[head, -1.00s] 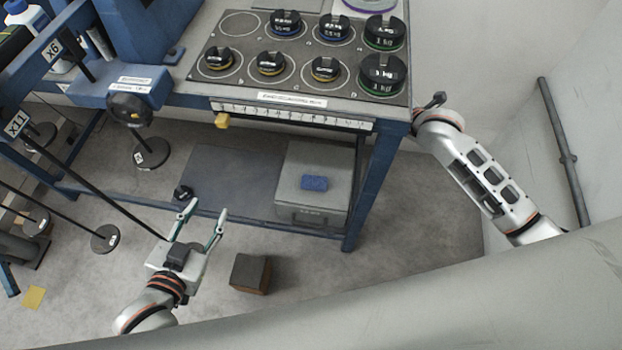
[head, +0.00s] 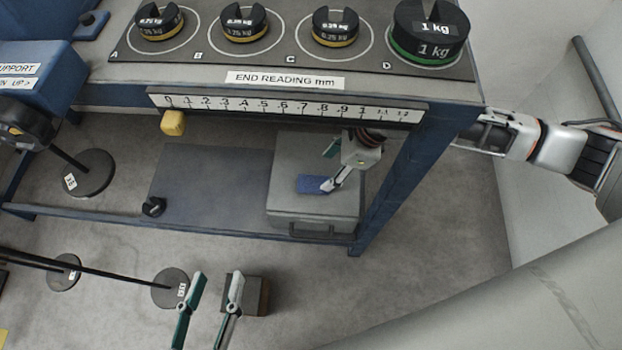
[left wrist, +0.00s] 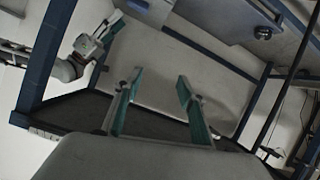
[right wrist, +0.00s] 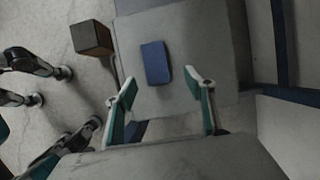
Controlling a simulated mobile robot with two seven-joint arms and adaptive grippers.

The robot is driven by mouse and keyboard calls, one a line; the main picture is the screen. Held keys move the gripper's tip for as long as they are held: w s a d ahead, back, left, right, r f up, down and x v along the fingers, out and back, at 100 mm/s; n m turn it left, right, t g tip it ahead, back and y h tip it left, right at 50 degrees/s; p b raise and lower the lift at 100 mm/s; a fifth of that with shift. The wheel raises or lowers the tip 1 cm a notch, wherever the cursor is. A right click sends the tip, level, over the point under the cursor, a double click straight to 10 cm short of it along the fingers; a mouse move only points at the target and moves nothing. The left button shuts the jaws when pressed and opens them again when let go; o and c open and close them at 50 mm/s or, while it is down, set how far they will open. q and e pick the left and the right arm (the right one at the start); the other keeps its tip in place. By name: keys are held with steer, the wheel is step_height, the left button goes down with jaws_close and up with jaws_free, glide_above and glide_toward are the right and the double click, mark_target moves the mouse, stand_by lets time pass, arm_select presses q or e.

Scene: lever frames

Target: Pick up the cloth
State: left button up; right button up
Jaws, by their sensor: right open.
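The cloth (head: 313,184) is a small blue folded piece lying on top of a grey box (head: 285,205) under the bench. In the right wrist view the cloth (right wrist: 156,63) lies flat, just beyond my fingertips. My right gripper (head: 329,166) reaches under the bench top, over the box; its near fingertip overlaps the cloth's right end in the head view. In its wrist view my right gripper (right wrist: 165,92) is open, with nothing between the fingers. My left gripper (head: 216,290) is open and empty over the floor in front of the bench; it also shows in its wrist view (left wrist: 160,82).
The bench top (head: 120,80), its ruler strip (head: 285,108) and the blue bench leg (head: 400,170) are close around my right arm. A low blue rail (head: 190,228) crosses in front. A brown block (head: 258,294) sits by my left gripper, beside a weighted rod (head: 110,274).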

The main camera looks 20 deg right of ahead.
mark_target(315, 182)
steer(key=x, duration=0.2)
steer(key=shift+s+a+f+b, duration=0.1)
steer(key=shift+a+f+b, duration=0.1)
steer(key=shift+f+b, duration=0.15)
steer(key=shift+a+f, duration=0.2)
steer(key=shift+f, duration=0.05)
steer(key=x, duration=0.1)
steer(key=b+x, duration=0.2)
steer(key=shift+s+a+f, duration=0.35)
steer(key=shift+f, duration=0.05)
steer(key=shift+w+f, duration=0.15)
steer(key=shift+f, duration=0.05)
steer(key=shift+w+a+r, duration=0.1)
steer(key=shift+w+r, duration=0.05)
arm_select(q)
steer(key=d+n, duration=0.2)
steer(key=s+d+n, duration=0.1)
steer(key=shift+s+d+f+n+h, duration=0.1)
steer(key=shift+d+f+n+h, duration=0.2)
steer(key=shift+f+n, duration=0.1)
arm_select(e)
steer(key=shift+r, duration=0.15)
arm_select(q)
steer(key=shift+a+f, duration=0.15)
steer(key=shift+f, duration=0.05)
arm_select(e)
steer(key=shift+f, duration=0.3)
